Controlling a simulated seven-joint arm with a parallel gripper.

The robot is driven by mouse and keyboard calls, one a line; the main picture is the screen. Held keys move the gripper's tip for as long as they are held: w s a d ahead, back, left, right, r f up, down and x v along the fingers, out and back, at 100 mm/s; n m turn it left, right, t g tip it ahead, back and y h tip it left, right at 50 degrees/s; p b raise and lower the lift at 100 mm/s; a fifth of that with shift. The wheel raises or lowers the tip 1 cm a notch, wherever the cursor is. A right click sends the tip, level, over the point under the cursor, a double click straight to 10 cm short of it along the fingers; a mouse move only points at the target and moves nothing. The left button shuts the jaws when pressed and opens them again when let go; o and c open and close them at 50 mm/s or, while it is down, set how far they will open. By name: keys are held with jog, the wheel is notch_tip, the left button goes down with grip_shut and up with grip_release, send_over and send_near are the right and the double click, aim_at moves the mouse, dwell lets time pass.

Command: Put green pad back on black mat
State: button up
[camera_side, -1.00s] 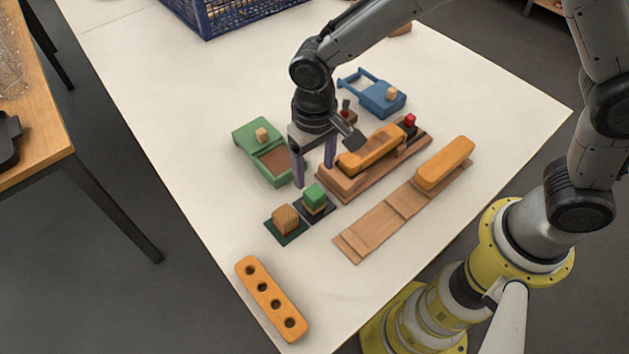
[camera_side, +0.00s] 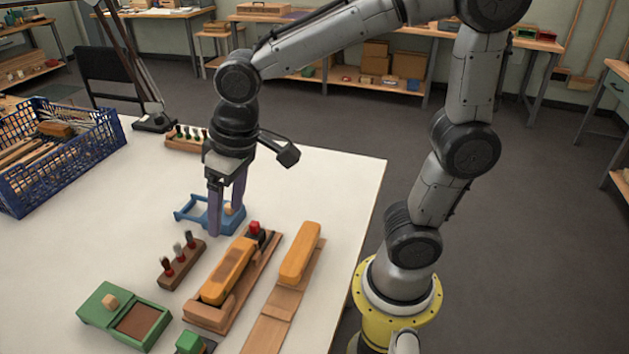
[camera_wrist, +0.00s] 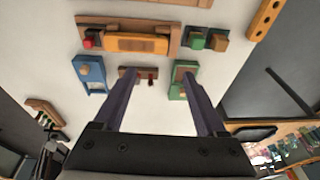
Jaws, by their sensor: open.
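The green pad (camera_side: 188,342) is at the bottom edge of the side view, partly cut off. It also shows as a small green block in the wrist view (camera_wrist: 194,41), on the black mat (camera_wrist: 205,33). A sliver of the mat shows in the side view (camera_side: 209,346). My gripper (camera_side: 227,218) is open and empty, pointing down over the table by the blue tool, well behind the pad. In the wrist view my two fingers (camera_wrist: 159,74) stand wide apart with nothing between them.
A green box (camera_side: 95,312), a brown rack with handles (camera_side: 182,262), an orange block on a wooden base (camera_side: 228,270) and another orange block on a plank (camera_side: 300,253) surround the pad's area. The blue tool (camera_side: 190,212) is near my fingers. A blue crate (camera_side: 70,160) stands left.

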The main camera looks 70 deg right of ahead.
jog(key=s+d+r+t, duration=0.2)
jog(key=s+d, duration=0.6)
jog(key=s, duration=0.4)
jog(key=shift+s+d+t+h, duration=0.2)
jog(key=shift+d+t+h, duration=0.2)
jog(key=shift+t, duration=0.2)
jog(key=shift+r, duration=0.15)
